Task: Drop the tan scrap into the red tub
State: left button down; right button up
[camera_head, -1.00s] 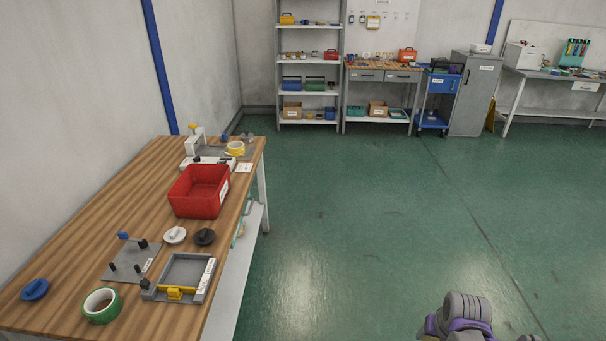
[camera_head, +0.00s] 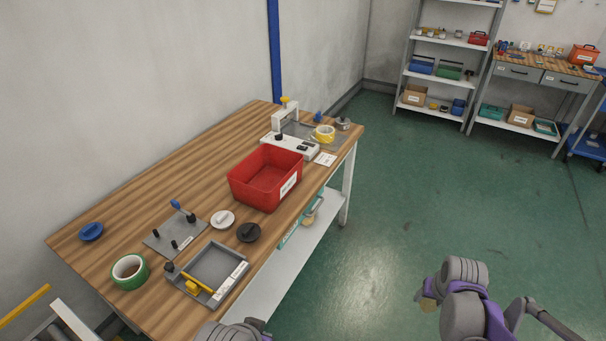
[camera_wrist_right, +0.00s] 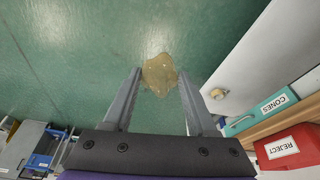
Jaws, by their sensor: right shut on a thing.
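The tan scrap (camera_wrist_right: 159,75) is a small irregular lump between the fingertips of my right gripper (camera_wrist_right: 158,88) in the right wrist view. The gripper is shut on it and holds it over the green floor. The red tub (camera_head: 238,187) stands on the table, open and apparently empty. Its side, labelled REJECT, shows at the lower right of the wrist view (camera_wrist_right: 309,139). My left gripper's jaws do not show.
A lower white shelf (camera_wrist_right: 245,60) carries a teal CONES bin (camera_wrist_right: 240,125) and a tan piece (camera_wrist_right: 217,93). The floor beside is clear.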

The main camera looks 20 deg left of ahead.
aim_at(268, 177)
jog(key=i+l+u, duration=0.15)
jog(key=u, duration=0.25)
jog(key=i+l+u, duration=0.2)
jog(key=u, duration=0.2)
jog(key=i+l+u, duration=0.1)
jog(key=l+u, duration=0.3)
jog(key=i+l+u, duration=0.1)
jog(key=u, duration=0.3)
jog(key=l+u, duration=0.4)
